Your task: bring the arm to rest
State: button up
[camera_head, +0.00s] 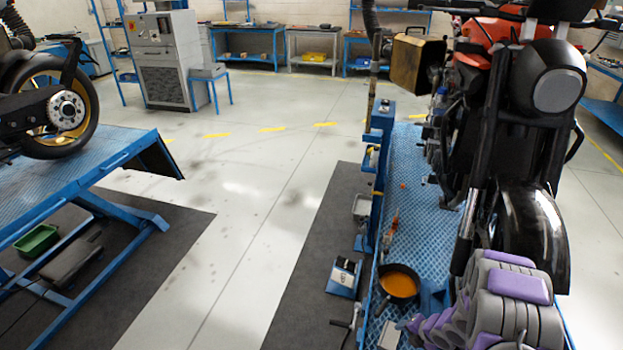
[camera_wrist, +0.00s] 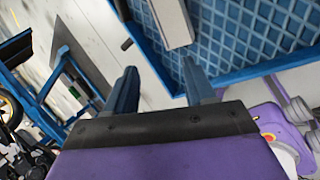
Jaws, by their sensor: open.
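My gripper (camera_wrist: 161,86) shows in the wrist view with its two blue fingers spread apart and nothing between them. Beyond the fingers are the pale floor and the blue rim and mesh of a platform (camera_wrist: 226,28). A pale grey bar (camera_wrist: 172,22) lies past the gap, apart from the fingertips. In the head view my purple and grey arm is folded at the bottom right, in front of the motorcycle's front wheel (camera_head: 535,235). I cannot make out the gripper's fingers in the head view.
The blue lift platform (camera_head: 412,222) bears the motorcycle, an orange-filled pan (camera_head: 399,282) and small items near my arm. A second lift (camera_head: 62,183) with another motorcycle stands left. Workbenches (camera_head: 312,48) line the back. The floor (camera_head: 250,205) between the lifts is clear.

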jog(key=w+d+r+m+h, duration=0.2)
jog(key=d+r+m+h, duration=0.3)
jog(key=r, duration=0.7)
jog(key=s+r+m+g+h, duration=0.1)
jog(key=s+r+m, duration=0.25)
jog(key=r, duration=0.35)
jog(key=s+r+m+g+h, duration=0.1)
jog(key=s+r+m, duration=0.2)
jog(key=r+m, duration=0.3)
jog(key=s+a+r+m+g+y, duration=0.1)
jog(key=s+a+r+m, duration=0.3)
jog(key=s+a, duration=0.3)
jog(key=s+a+r+m+g+y, duration=0.1)
jog(key=s+a+r+m, duration=0.3)
jog(key=s, duration=0.9)
jog(key=s+a+r+m+g+y, duration=0.1)
jog(key=s+a+r+m+g, duration=0.1)
jog(key=s+a+r+m, duration=0.2)
jog(key=s+a+r, duration=0.3)
jog(key=s+a, duration=0.3)
jog(key=shift+s+a+r+m+g+y, duration=0.15)
jog(key=shift+s+r+m+g+y, duration=0.05)
jog(key=shift+r+m+g+y, duration=0.2)
